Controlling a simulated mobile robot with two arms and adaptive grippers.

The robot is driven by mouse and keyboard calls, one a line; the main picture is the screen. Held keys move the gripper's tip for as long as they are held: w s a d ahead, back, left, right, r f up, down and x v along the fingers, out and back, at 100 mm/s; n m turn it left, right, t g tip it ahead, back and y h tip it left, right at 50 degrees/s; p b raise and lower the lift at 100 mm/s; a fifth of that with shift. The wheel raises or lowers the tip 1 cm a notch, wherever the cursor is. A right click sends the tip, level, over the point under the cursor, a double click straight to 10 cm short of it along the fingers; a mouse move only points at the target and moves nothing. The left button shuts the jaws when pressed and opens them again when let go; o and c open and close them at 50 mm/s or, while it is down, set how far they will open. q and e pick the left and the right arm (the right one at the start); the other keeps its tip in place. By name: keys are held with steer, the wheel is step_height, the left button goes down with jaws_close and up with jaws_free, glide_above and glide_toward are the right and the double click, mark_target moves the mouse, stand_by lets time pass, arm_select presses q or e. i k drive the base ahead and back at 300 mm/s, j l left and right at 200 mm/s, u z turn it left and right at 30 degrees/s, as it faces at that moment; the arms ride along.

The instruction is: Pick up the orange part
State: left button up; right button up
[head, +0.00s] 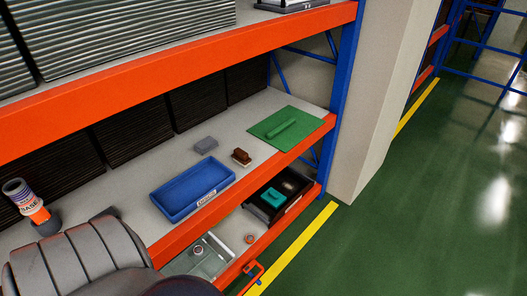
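No part is plainly bright orange in the head view. A small brown-orange block (241,155) with a dark base sits on the grey shelf, between the blue tray and the green mat. A small orange-brown ring-like piece (250,239) lies on the lower level, right of a clear tray; it is too small to make out well. Neither of my grippers can be made out in this view, and nothing is seen touching either piece.
On the shelf are a blue tray (160,202), a grey block (206,144) and a green mat (258,131) with a green handle-like piece. Below are a black bin (262,213) holding a teal part and a clear tray (181,267). Orange beams (230,201) edge the shelves.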

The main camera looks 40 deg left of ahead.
mark_target(249, 239)
steer(key=i+u, duration=0.3)
steer(key=u, duration=0.15)
steer(key=i+l+u, duration=0.2)
steer(key=u, duration=0.2)
steer(key=i+l+u, duration=0.25)
steer(key=u, duration=0.2)
steer(key=i, duration=0.1)
